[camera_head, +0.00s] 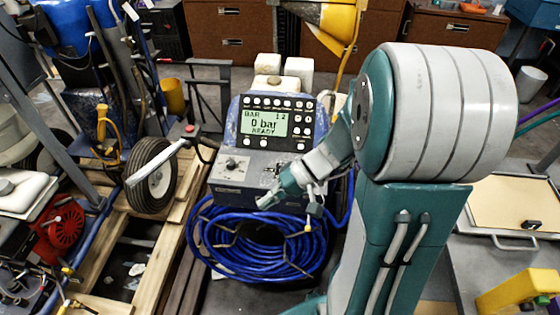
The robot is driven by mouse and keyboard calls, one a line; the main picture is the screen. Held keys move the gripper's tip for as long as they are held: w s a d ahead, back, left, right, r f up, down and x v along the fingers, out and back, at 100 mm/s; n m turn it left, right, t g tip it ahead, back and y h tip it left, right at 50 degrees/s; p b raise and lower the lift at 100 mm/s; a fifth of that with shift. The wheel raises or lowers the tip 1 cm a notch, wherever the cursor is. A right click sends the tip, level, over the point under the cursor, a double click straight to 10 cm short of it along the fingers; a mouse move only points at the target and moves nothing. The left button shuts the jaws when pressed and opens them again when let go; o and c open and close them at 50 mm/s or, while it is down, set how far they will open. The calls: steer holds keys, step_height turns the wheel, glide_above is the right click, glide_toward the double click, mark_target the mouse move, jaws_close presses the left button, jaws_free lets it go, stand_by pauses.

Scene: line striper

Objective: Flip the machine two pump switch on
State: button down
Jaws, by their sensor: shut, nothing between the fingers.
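A machine with a grey-blue control panel (262,124) stands in the middle of the view. Its lit green display (264,123) reads "BAR 0 bar READY", with small buttons above, below and beside it. A lower grey panel (240,172) carries a dark knob (231,165) at its left and small controls at its right, too small to read. I cannot tell which control is the pump switch; my gripper and wrist cover part of the lower right panel. My gripper (266,201) is shut and empty, in front of the panel's lower right edge.
A coil of blue hose (250,245) lies below the machine. Brown filing cabinets (230,30) are behind. A yellow item (520,292) is at the lower right.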

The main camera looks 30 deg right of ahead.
steer(key=w+d+f+m+t+h, duration=0.2)
steer(key=d+f+m+t, duration=0.3)
steer(key=d+f+t, duration=0.3)
steer(key=w+d+f+m+t+h, duration=0.2)
steer(key=d+f+m+t, duration=0.3)
steer(key=d+f+t, duration=0.3)
steer(key=d+f, duration=0.1)
steer(key=d, duration=0.2)
steer(key=shift+d+m, duration=0.4)
steer(key=shift+w, duration=0.1)
steer(key=x, duration=1.4)
steer(key=shift+d+r, duration=0.1)
